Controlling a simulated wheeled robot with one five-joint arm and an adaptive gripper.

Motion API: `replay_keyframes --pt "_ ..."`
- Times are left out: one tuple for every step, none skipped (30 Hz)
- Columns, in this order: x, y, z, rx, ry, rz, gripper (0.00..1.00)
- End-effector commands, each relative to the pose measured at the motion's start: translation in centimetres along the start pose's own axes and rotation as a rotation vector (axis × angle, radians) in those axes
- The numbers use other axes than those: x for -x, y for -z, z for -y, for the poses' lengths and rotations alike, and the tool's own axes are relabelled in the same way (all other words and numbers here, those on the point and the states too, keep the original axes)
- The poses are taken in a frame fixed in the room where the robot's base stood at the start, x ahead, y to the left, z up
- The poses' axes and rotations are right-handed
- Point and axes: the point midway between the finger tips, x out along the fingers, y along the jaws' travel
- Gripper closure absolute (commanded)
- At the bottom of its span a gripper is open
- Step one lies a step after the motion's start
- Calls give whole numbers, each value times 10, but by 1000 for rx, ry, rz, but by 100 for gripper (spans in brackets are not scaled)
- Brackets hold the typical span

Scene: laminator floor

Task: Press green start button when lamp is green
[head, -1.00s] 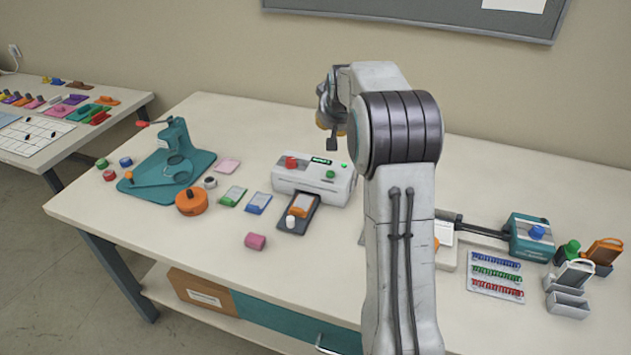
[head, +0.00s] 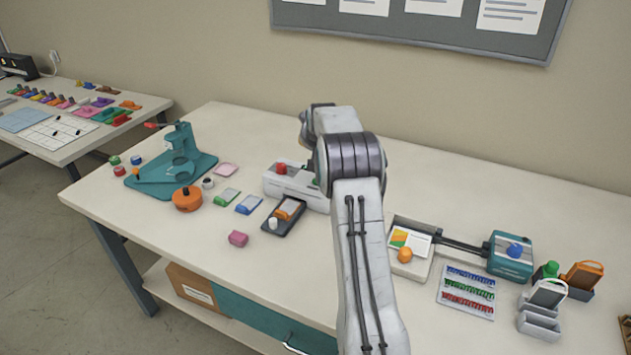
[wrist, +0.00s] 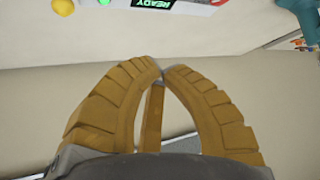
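The white laminator (head: 271,186) stands on the bench with a red knob (head: 281,168) on top; my arm hides its right part, with the green start button, in the head view. In the wrist view, its dark display (wrist: 153,3) reads READY in green at the top edge. A bright green spot beside it, the lamp (wrist: 103,2), is lit green and cut by the frame edge. The green button does not show in the wrist view. My gripper (wrist: 161,73) has its tan fingertips together, with nothing held between them. The fingers are hidden in the head view.
A dark tray (head: 270,228) with an orange card and white knob sits before the laminator. A teal press (head: 180,165) and an orange round tool (head: 187,199) are left. A tray (head: 418,268), teal device (head: 510,256) and holders stand right.

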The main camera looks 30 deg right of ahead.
Motion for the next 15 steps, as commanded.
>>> replay_keyframes --pt "0 0 0 0 0 0 100" --pt "0 0 0 0 0 0 100" --pt "0 -1 0 0 0 0 100" --pt "-1 -1 0 0 0 0 100" --pt "-1 -1 0 0 0 0 100" --pt "-2 -2 0 0 0 1 100" --pt "-2 -3 0 0 0 1 100" --pt "-3 -4 0 0 0 1 100" --pt "-4 -5 0 0 0 1 100" --pt "-6 -6 0 0 0 1 100" --pt "-7 -8 0 0 0 1 100" --pt "-9 -9 0 0 0 1 100" --pt "-10 -11 0 0 0 1 100" --pt "-12 -13 0 0 0 1 100" --pt "-14 -15 0 0 0 1 100"
